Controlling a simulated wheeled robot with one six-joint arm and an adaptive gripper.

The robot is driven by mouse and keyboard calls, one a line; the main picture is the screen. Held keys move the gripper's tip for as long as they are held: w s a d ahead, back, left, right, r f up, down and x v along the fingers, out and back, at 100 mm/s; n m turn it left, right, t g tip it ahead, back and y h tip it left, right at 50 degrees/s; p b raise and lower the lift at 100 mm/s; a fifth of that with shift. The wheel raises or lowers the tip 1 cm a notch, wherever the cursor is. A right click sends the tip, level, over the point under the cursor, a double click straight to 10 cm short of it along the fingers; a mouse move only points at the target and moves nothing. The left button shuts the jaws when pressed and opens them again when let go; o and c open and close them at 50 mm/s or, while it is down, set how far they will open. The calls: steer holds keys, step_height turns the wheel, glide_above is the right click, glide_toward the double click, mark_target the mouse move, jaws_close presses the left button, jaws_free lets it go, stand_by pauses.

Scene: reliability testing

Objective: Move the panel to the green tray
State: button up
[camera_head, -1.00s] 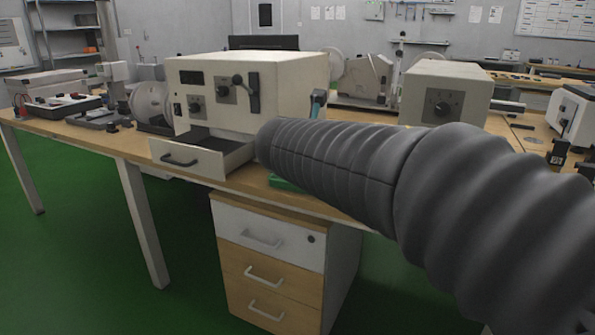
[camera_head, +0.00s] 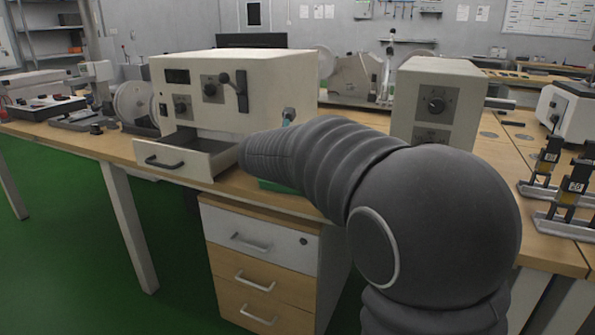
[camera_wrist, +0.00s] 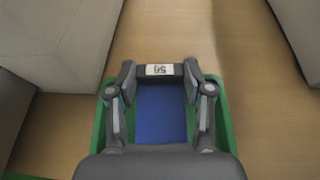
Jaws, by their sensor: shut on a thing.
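In the wrist view my gripper (camera_wrist: 160,73) is shut on a dark bar with a white label (camera_wrist: 158,69), which I take to be the panel's edge. A blue surface (camera_wrist: 161,114) shows between the fingers; I cannot tell whether it belongs to the panel or lies in the tray. The green tray (camera_wrist: 221,118) is below my gripper, its rim showing on both sides. In the head view a strip of the green tray (camera_head: 276,186) shows on the table behind my arm. My arm hides the gripper and panel there.
A beige machine (camera_head: 286,92) with an open drawer (camera_head: 190,160) stands left of the tray on the wooden table. A second beige box (camera_head: 432,100) stands to the right. Black-and-yellow stands (camera_head: 570,190) are at the far right. A drawer cabinet (camera_head: 262,262) is underneath.

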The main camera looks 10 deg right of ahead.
steer(key=shift+s+f+b, duration=0.15)
steer(key=shift+f+b, duration=0.25)
steer(key=shift+f, duration=1.75)
jaws_close()
steer(key=o, duration=1.1)
jaws_free()
steer(key=shift+o, duration=0.2)
steer(key=shift+r, duration=0.15)
steer(key=shift+a, duration=0.1)
